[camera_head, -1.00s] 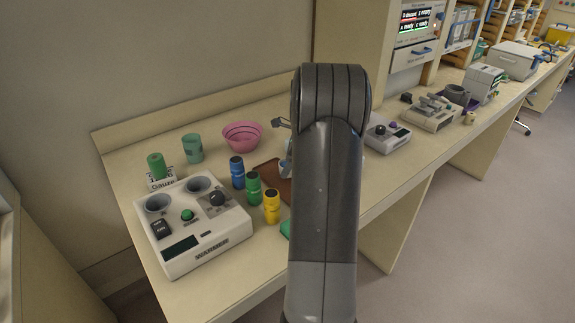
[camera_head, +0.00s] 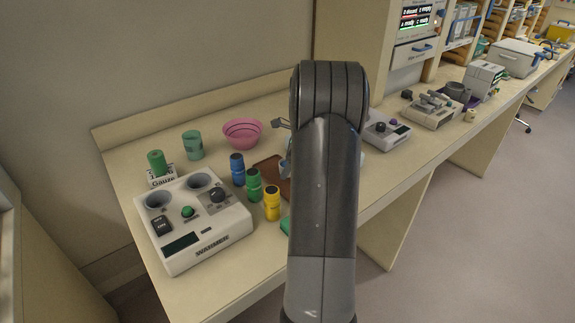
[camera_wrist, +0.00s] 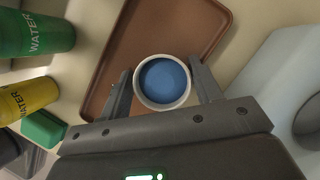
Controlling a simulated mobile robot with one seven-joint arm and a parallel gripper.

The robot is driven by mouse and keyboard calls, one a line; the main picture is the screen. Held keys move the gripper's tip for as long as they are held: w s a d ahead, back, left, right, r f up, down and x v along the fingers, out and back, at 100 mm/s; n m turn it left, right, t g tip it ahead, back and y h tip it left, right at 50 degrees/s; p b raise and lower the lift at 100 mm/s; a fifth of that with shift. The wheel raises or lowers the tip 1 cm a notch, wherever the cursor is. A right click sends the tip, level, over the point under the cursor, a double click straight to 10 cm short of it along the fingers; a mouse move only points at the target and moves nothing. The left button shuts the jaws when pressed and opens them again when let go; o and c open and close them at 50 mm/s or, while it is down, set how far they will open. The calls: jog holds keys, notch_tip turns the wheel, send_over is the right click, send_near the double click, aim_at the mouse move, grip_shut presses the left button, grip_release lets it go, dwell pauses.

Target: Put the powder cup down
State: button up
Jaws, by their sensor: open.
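In the wrist view a small round cup with a pale rim and a blue inside (camera_wrist: 163,82), which looks like the powder cup, is seen from above. It is at the near edge of a brown tray (camera_wrist: 135,40). My gripper (camera_wrist: 160,78) has one finger on each side of the cup. The jaws are open; I cannot tell whether either finger touches it. In the head view my arm hides most of the cup and gripper. The brown tray (camera_head: 269,170) shows there left of my arm.
Blue, green (camera_head: 254,186) and yellow (camera_head: 272,204) bottles stand close left of the tray. Further left are a warmer (camera_head: 190,240), a green cup (camera_head: 193,145) and a pink bowl (camera_head: 243,131). A green block (camera_wrist: 45,130) lies near the yellow bottle. A grey device (camera_head: 383,130) stands right of my arm.

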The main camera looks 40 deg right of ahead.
jog(key=v, duration=1.3)
jog(key=s+a+r+n+h, duration=0.1)
jog(key=a+r+n, duration=0.5)
jog(key=a, duration=0.7)
jog(key=s+a+r+n+t+h, duration=0.1)
jog(key=s+a+r+n, duration=0.1)
jog(key=s+a+n, duration=0.65)
jog(key=s+a+r+n+h, duration=0.1)
jog(key=s+a+n, duration=0.4)
jog(key=a, duration=0.6)
jog(key=s+a+f+n+t, duration=0.1)
jog(key=s+a+f+n, duration=0.2)
jog(key=s+n, duration=0.4)
jog(key=shift+s+a, duration=0.35)
jog(key=shift+a, duration=0.55)
jog(key=shift+n, duration=0.25)
